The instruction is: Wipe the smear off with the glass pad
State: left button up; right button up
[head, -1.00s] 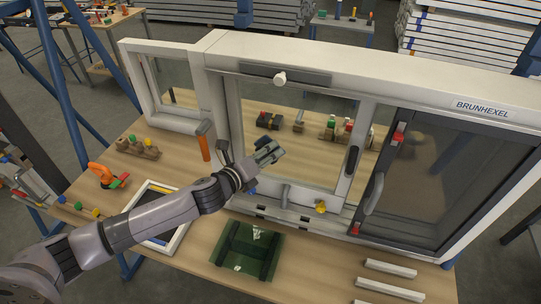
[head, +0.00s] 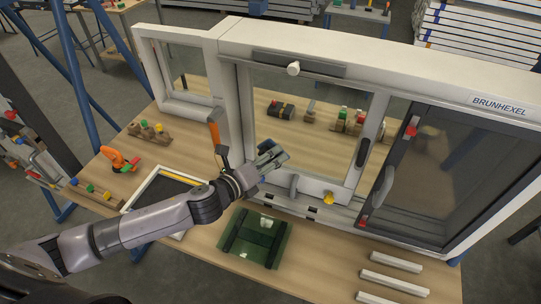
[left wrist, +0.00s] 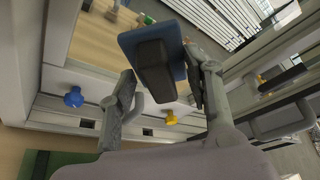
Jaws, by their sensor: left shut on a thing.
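My left gripper (head: 276,158) is in front of the lower part of the middle window pane (head: 305,130) of the white frame. In the left wrist view its fingers (left wrist: 160,66) are around the dark handle of the glass pad (left wrist: 131,42), which has a blue plate. The pad is mostly hidden in the head view. The pad's plate looks tilted; I cannot tell whether it touches the glass. I cannot make out a clear smear on the panes. My right gripper is not in view.
A dark sash (head: 430,160) with a grey handle is at the right of the frame. A green glass sheet (head: 258,238) and white strips (head: 395,275) lie on the bench in front. An orange clamp (head: 118,160) and wooden block rack (head: 149,132) are at left.

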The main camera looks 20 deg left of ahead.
pick_arm(q)
jog(key=s, duration=0.3)
dwell(0.5)
